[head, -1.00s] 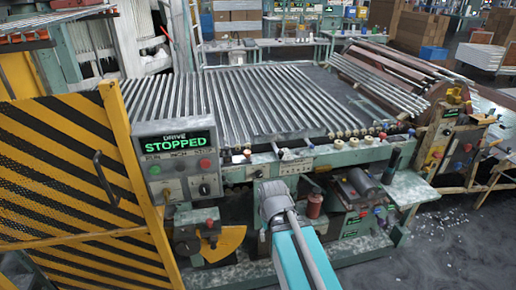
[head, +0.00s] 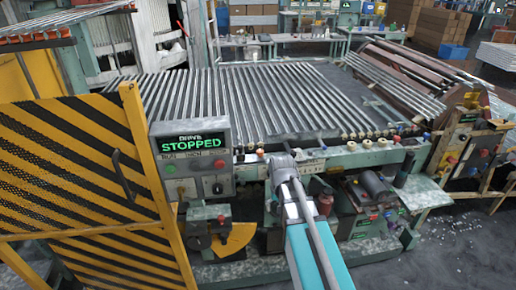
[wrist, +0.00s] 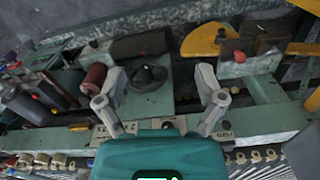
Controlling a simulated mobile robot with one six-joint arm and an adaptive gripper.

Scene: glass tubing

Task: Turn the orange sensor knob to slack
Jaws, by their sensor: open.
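A small red-orange knob (head: 221,219) sits on a grey-green box at the machine's lower front, beside a yellow quarter disc (head: 237,240). I cannot be sure it is the sensor knob. In the wrist view the red-orange knob (wrist: 239,57) is beyond and right of my right finger, apart from it, with the yellow disc (wrist: 203,40) beside it. Its pointer setting is too small to read. My gripper (wrist: 160,82) is open and empty, fingers wide apart over the machine's front. In the head view the wrist end (head: 283,165) shows at the front rail; the fingers are hidden.
The control panel (head: 192,160) reads DRIVE STOPPED. A yellow-black striped gate (head: 70,190) stands at left. Glass tubes (head: 270,100) lie across the machine bed. A black handwheel (wrist: 148,75) and a red-brown spool (wrist: 93,77) lie near the left finger.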

